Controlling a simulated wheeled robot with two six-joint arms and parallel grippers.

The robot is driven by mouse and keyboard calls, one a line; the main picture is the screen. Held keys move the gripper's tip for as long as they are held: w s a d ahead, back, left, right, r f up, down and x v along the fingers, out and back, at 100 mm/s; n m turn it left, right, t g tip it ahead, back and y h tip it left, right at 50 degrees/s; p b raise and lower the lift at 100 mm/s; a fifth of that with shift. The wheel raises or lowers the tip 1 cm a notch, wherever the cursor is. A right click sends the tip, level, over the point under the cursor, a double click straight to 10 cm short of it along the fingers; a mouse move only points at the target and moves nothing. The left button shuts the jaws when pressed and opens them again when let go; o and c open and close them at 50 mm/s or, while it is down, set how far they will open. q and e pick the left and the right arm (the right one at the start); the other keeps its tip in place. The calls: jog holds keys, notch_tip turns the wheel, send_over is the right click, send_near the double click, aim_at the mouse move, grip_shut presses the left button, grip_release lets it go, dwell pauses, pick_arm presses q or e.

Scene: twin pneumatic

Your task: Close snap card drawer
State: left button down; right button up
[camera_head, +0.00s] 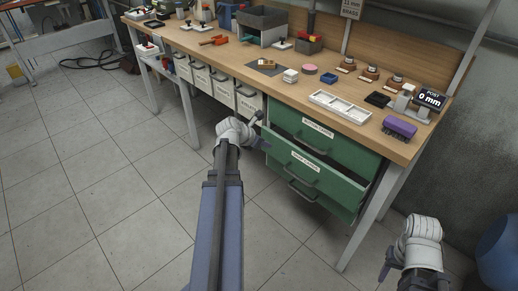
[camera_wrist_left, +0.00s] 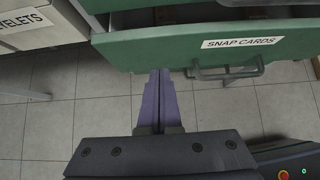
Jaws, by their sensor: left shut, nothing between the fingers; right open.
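The snap card drawer (camera_head: 325,181) is a green drawer in the cabinet under the workbench, and its front stands out from the cabinet. In the left wrist view its front (camera_wrist_left: 150,50) carries a "SNAP CARDS" label and a grey bar handle (camera_wrist_left: 228,73). My left gripper (camera_head: 266,145) is at the left end of this front. In the left wrist view the fingers of my left gripper (camera_wrist_left: 159,75) are together and empty, with tips at the front's lower edge; contact cannot be told. My right gripper (camera_head: 384,272) is open at the lower right, away from the drawer.
Another green drawer (camera_head: 335,147) sits above it. White labelled bins (camera_head: 222,87) hang to the left. The wooden bench top (camera_head: 350,115) holds trays and small parts. A bench leg (camera_head: 365,225) stands right of the drawers. The tiled floor in front is clear.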

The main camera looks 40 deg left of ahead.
aim_at(279, 141)
pick_arm(q)
jog(key=shift+w+d+f+p, duration=0.1)
jog(key=shift+w+p, duration=0.05)
jog(key=shift+w, duration=0.95)
jog(key=shift+w+d+p, duration=0.1)
jog(key=shift+w+p, duration=0.05)
jog(key=shift+w, duration=0.9)
pick_arm(e)
jog(key=shift+f, duration=0.1)
pick_arm(q)
jog(key=shift+w, duration=0.1)
jog(key=w, duration=0.4)
jog(key=shift+w+d, duration=0.1)
jog(key=shift+w, duration=0.2)
